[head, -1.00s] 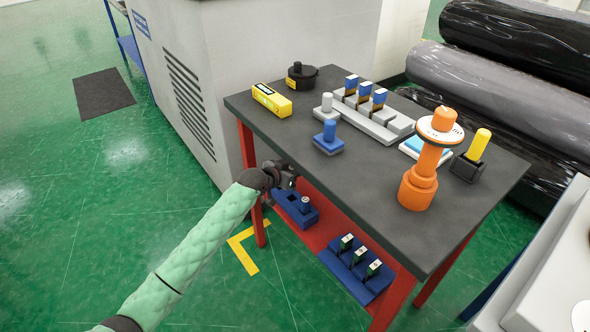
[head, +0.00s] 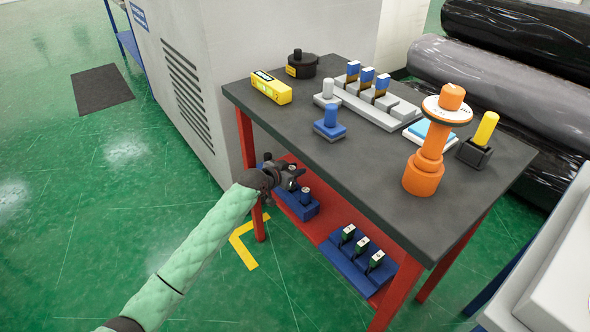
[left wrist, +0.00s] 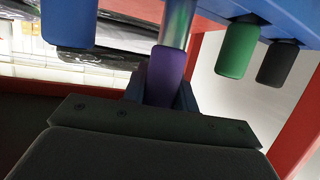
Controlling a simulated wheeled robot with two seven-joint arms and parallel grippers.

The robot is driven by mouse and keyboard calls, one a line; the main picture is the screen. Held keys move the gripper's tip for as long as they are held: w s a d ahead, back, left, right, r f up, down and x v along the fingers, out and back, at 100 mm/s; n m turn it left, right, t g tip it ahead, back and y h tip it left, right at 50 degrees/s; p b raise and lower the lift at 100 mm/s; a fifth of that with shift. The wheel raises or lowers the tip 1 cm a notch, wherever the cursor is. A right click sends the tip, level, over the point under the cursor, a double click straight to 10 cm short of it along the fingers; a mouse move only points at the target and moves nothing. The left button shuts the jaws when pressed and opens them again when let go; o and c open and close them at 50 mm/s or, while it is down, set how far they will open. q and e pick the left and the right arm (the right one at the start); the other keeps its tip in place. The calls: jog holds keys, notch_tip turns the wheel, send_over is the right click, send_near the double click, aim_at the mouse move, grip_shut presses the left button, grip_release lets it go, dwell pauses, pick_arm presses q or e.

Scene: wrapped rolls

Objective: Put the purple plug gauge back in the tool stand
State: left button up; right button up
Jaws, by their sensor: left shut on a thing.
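The purple plug gauge (left wrist: 160,78) is between the fingers of my left gripper (left wrist: 160,98) in the left wrist view, its silver shaft extending toward the top of the picture. A blue bar (left wrist: 215,8), which looks like part of the tool stand, crosses the top right. A green handle (left wrist: 238,50) and a black handle (left wrist: 275,62) are at it. A blue handle (left wrist: 68,22) is at upper left. Whether the shaft touches the bar is unclear. In the head view my left gripper (head: 288,176) is at the table's left front edge, beside a blue holder (head: 306,211). My right gripper is not in view.
The dark tabletop (head: 330,165) overhangs a red lower shelf (head: 312,226). Another blue holder (head: 345,266) with several green-and-white pieces sits on that shelf. An orange stand (head: 424,172), a yellow box (head: 271,87) and a grey rack (head: 385,112) stand on top.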

pick_arm(q)
jog(key=shift+f+b, duration=0.55)
jog(key=shift+f, duration=0.55)
jog(key=shift+f+b, duration=0.3)
jog(key=shift+f, duration=0.35)
jog(key=o, duration=0.9)
jog(key=shift+o, duration=0.5)
